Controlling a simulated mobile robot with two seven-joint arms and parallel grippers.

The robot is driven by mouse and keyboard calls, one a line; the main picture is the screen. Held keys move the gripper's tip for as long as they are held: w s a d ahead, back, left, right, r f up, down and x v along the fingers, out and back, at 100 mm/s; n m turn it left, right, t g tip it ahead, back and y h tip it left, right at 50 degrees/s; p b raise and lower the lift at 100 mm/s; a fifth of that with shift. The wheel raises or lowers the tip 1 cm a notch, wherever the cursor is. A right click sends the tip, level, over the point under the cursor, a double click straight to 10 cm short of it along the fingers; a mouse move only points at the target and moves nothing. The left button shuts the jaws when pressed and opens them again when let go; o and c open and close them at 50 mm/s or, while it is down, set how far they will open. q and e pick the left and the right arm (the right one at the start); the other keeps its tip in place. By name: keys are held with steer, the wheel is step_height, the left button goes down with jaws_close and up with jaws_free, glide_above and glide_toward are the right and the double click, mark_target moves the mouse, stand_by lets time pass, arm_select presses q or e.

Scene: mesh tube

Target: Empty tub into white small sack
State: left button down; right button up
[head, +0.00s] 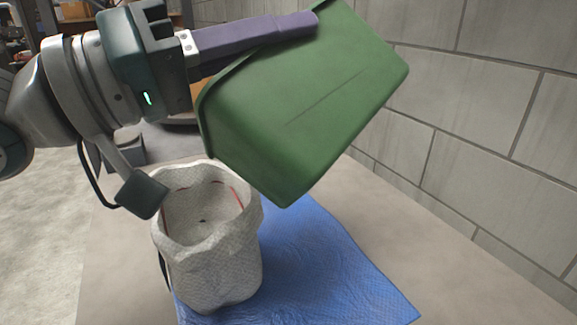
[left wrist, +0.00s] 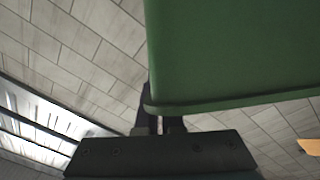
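The green tub (head: 310,105) is held tilted in the air, above and to the right of the white small sack (head: 215,270). My left gripper (head: 300,24), with purple fingers, is shut on the tub's rim. The tub fills the upper right of the left wrist view (left wrist: 235,50), with the dark fingers (left wrist: 160,122) at its edge. The tub's inside is hidden. The sack stands upright and open at the top, with a red line on its inner wall. A small dark spot shows inside it. My right gripper is not in view.
The sack stands on a blue mat (head: 325,265) on a beige table (head: 420,245). A grey block wall (head: 480,110) runs along the right. The table right of the mat is clear. Shelving with boxes (head: 75,10) is at the back left.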

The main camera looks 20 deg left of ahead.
arm_select(q)
steer(key=a+n+b, duration=0.1)
steer(key=b, duration=0.1)
steer(key=a+n+t+b, duration=0.1)
steer(key=a, duration=0.1)
steer(key=shift+w+r+n+b, duration=0.1)
steer(key=shift+r+n+b, duration=0.2)
steer(key=shift+r+b, duration=0.1)
stand_by(0.5)
steer(key=shift+d+f+p, duration=0.2)
steer(key=shift+d+p, duration=0.2)
steer(key=shift+p, duration=0.1)
steer(key=shift+d+f+m+g+p, duration=0.15)
steer(key=shift+d+m+g+p, duration=0.15)
steer(key=shift+d+m+p, duration=0.45)
steer(key=shift+a+f, duration=0.1)
steer(key=shift+a+r+n+t+b, duration=0.2)
steer(key=shift+a+n+t+b, duration=0.1)
steer(key=shift+a+n+b, duration=0.25)
steer(key=shift+a+r+n+t+b, duration=0.2)
steer(key=shift+a+n+t+b, duration=0.1)
steer(key=shift+a+b, duration=0.4)
